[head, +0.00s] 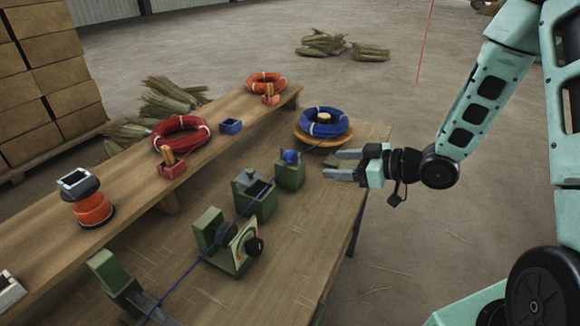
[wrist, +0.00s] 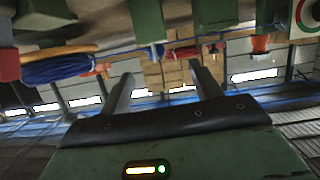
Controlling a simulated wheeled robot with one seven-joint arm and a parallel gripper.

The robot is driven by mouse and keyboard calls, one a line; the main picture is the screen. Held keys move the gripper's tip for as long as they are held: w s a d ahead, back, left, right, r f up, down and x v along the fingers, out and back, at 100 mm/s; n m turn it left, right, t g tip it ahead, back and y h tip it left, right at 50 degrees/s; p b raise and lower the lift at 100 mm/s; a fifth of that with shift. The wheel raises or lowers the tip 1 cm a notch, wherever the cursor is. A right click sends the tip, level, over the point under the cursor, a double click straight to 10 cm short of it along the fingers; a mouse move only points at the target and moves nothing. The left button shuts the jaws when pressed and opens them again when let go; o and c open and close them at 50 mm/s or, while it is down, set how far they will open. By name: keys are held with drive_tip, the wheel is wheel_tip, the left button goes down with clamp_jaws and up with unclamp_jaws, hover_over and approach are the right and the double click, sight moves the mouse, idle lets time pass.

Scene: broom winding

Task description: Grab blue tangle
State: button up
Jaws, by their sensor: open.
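A small blue bunch (head: 290,156), which looks like the tangle, sits at a green block (head: 290,175) on the bench, on the line of a blue wire. A larger blue coil (head: 323,121) lies on a round orange-brown disc (head: 324,138) behind it. The coil also shows in the wrist view (wrist: 55,69). My gripper (head: 331,164) is open and empty, to the right of the small blue bunch and apart from it, with its fingers pointing left. Its two fingers also show in the wrist view (wrist: 163,90).
Green fixtures (head: 254,195) and a winding device with a dial (head: 232,240) stand along the blue wire. The bench's right edge is clear.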

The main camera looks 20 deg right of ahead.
drive_tip(key=d+y, duration=0.1)
drive_tip(key=d, duration=0.1)
drive_tip(key=p, duration=0.1)
approach(284, 154)
drive_tip(key=shift+t+y, duration=0.3)
drive_tip(key=shift+t, duration=0.1)
drive_tip(key=w+a+f, duration=0.1)
drive_tip(key=w+f, duration=0.1)
drive_tip(key=w+a+f, duration=0.1)
drive_tip(key=w, duration=0.1)
drive_tip(key=shift+a+f, duration=0.15)
drive_tip(key=shift+a, duration=0.15)
drive_tip(key=shift+w+p+x, duration=0.2)
drive_tip(key=shift+p+x, duration=0.45)
drive_tip(key=shift+x, duration=2.25)
drive_tip(key=shift+d, duration=0.15)
drive_tip(key=shift+c, duration=0.3)
drive_tip(key=c, duration=1)
